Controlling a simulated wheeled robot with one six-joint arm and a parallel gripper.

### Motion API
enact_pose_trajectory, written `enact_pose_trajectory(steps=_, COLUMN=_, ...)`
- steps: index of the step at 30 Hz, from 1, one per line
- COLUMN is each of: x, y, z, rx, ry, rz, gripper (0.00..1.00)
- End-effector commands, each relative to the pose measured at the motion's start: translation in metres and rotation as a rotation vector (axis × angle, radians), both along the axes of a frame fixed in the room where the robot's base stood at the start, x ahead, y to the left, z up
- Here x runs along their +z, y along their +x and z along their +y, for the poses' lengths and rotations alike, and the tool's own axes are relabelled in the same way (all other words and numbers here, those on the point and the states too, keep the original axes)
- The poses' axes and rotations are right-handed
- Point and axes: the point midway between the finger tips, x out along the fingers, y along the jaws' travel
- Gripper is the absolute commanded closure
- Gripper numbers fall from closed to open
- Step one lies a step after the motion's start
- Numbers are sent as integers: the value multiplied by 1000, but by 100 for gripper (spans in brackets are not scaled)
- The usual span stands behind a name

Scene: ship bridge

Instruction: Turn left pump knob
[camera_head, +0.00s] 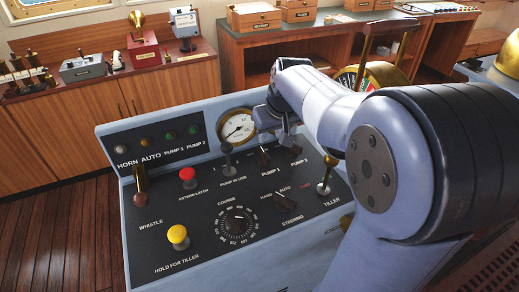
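The left pump knob (264,156) is a small dark knob on the console's sloped black panel, above the label PUMP 1. The matching PUMP 2 knob (295,150) is to its right. My arm comes in from the right, and my gripper (284,136) points down just behind and above the panel, near both pump knobs. The gripper is small and dark here. I cannot tell whether its fingers are apart or whether it touches a knob.
The blue console (118,240) carries a pump-in-use lever (227,155), red button (187,176), yellow button (178,235), course dial (237,222), steering knob (285,201) and tiller lever (326,178). A round gauge (236,126) stands behind. Wooden cabinets (60,135) line the back.

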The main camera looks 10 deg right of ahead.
Motion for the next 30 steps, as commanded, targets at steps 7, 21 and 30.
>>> enact_pose_trajectory(steps=7, x=-41, y=15, z=3, rx=0, ry=1, rz=8, gripper=66)
enact_pose_trajectory(steps=21, x=-92, y=36, z=7, rx=0, ry=-1, rz=3, gripper=66)
enact_pose_trajectory(steps=30, x=-93, y=36, z=7, rx=0, ry=0, rz=2, gripper=69)
